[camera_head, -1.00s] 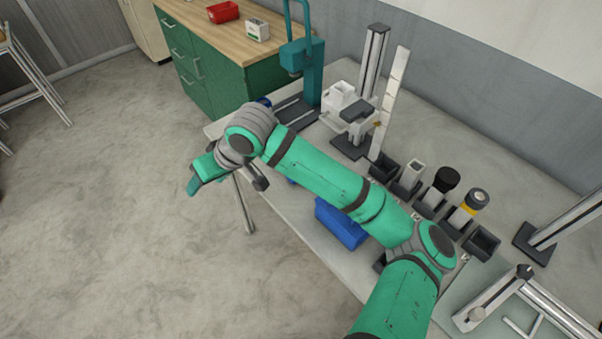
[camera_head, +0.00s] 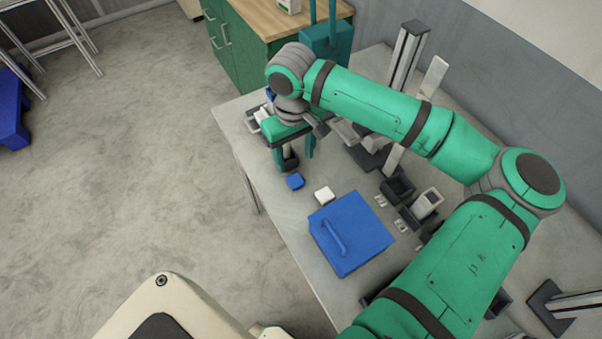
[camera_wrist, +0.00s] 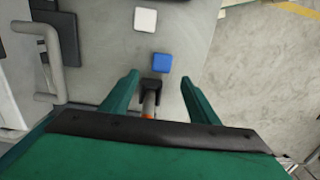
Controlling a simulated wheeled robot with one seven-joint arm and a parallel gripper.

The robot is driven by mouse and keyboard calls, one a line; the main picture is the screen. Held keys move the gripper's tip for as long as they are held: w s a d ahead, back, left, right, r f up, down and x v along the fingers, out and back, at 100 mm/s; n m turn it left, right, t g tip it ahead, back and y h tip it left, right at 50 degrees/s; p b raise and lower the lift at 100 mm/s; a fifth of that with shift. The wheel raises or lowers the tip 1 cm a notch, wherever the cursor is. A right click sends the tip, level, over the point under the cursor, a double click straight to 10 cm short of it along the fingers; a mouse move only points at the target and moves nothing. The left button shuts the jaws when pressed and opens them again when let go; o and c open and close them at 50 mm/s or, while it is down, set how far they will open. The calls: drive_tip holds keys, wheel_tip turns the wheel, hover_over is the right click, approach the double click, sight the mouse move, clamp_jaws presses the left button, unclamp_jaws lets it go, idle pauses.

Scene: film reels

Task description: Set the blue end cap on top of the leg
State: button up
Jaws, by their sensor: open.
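The blue end cap (camera_head: 295,181) is a small blue rounded square lying flat on the table near its left edge. It also shows in the wrist view (camera_wrist: 162,62), ahead of my fingertips. My gripper (camera_wrist: 160,80) is open, fingers pointing down toward the table, with the cap apart from both. What looks like the leg, a grey rod (camera_wrist: 149,104) with a dark square end piece (camera_wrist: 152,86), shows between the fingers. In the head view, its dark end (camera_head: 290,163) shows below my gripper (camera_head: 291,154). I cannot tell whether the fingers touch the rod.
A white square cap (camera_head: 325,195) lies near the blue one. A blue case with a handle (camera_head: 350,240) and dark holders (camera_head: 398,188) stand further right. A grey handle (camera_wrist: 45,62) is at the left of the wrist view. The table's edge is close by.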

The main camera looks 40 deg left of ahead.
sight(296, 179)
drive_tip(key=f, duration=0.4)
drive_tip(key=shift+s+d, duration=0.3)
drive_tip(key=shift+a+f, duration=0.15)
drive_tip(key=shift+f, duration=2.4)
drive_tip(key=shift+c, duration=0.3)
drive_tip(key=c, duration=1.2)
drive_tip(key=shift+o, duration=0.2)
drive_tip(key=shift+w+r, duration=0.1)
